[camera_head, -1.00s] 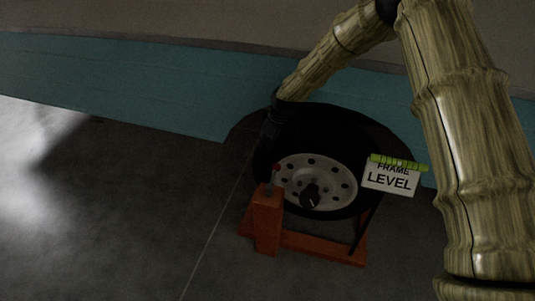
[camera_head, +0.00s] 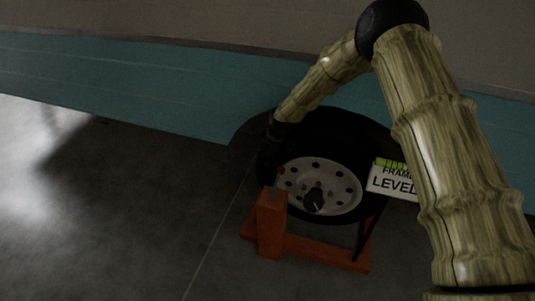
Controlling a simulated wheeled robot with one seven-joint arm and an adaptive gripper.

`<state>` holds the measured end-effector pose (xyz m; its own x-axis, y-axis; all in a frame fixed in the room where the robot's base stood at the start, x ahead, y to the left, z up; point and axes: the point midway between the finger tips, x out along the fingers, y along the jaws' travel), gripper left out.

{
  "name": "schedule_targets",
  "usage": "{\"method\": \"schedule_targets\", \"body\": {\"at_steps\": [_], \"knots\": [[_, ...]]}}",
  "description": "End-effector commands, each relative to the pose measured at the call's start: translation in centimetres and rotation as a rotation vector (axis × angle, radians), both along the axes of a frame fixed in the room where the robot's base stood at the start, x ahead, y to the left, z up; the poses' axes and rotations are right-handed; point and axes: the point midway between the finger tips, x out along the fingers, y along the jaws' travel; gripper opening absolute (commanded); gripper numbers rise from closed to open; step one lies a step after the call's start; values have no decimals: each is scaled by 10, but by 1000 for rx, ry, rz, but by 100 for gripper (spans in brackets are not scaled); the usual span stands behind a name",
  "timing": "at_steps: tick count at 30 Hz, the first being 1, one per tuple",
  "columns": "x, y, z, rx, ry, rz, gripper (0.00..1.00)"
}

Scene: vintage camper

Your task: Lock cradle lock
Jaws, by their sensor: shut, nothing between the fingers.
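An orange-red cradle (camera_head: 310,249) stands on the floor around the lower part of a black wheel (camera_head: 345,130) with a grey, holed rim. At its left is an upright orange post (camera_head: 271,222). A small lever with a red tip (camera_head: 279,170) rises from the post's top; it looks like the cradle lock. My dark gripper (camera_head: 266,166) points down at the wheel's left edge, just above and left of the lever. It is shut and empty. Its fingertips blend into the dark tyre, so I cannot tell whether they touch the lever.
A black knob (camera_head: 314,203) sticks out of the wheel's hub. A "FRAME LEVEL" sign (camera_head: 388,181) with a green level vial stands at the right, partly behind my arm. The teal camper body (camera_head: 130,85) is behind. The grey floor at left is clear.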

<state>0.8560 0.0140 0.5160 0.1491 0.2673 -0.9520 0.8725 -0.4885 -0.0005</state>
Motion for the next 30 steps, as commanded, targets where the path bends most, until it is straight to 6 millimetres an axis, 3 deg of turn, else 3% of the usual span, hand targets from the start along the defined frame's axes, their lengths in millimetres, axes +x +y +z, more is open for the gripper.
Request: {"method": "schedule_targets", "body": {"at_steps": [5, 16, 30], "knots": [[3, 5, -21, 0, 0, 0, 0], [-14, -26, -11, 0, -1, -1, 0], [-16, -30, -10, 0, -1, -1, 0]]}}
